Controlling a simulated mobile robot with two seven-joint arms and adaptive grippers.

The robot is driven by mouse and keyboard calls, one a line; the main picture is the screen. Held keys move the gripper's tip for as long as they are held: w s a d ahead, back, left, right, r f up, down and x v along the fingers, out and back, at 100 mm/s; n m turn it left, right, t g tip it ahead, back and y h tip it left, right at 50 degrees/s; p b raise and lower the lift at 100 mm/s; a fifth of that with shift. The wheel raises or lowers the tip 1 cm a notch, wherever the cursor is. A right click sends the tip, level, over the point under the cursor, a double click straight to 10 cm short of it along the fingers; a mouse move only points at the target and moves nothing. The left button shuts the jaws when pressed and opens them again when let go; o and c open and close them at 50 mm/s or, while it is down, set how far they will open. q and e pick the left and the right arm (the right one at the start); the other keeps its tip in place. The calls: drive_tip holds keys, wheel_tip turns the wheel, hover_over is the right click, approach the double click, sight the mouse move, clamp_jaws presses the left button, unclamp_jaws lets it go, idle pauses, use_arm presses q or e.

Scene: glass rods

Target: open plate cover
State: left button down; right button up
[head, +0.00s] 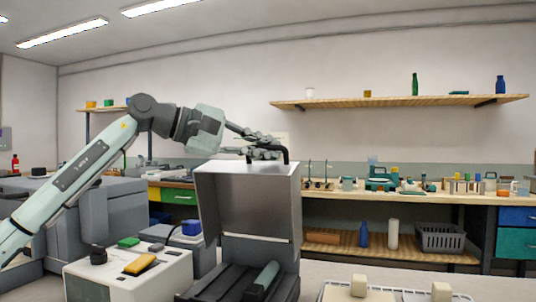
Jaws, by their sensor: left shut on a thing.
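The plate cover (248,205) is a grey, box-like lid standing raised at the back of a dark base (240,280). Its black handle (286,154) is at the top edge. My left gripper (272,148) is shut on that handle, with the arm reaching in from the left. Under the lid, the base lies open and shows a dark ribbed surface with a grey-green bar (263,279) on it. The bottom of the base is cut off by the picture edge. My right gripper is not in view.
A white device (130,278) with a black knob and a yellow pad stands left of the base. A rack with pale blocks (358,285) is at the front right. Behind are a bench with labware (400,187), a grey basket (440,237) and a wall shelf (400,102).

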use_arm(q)
drive_tip(key=shift+w, duration=0.2)
drive_tip(key=shift+r, duration=0.1)
drive_tip(key=c, duration=1.9)
unclamp_jaws()
drive_tip(key=v, duration=1.2)
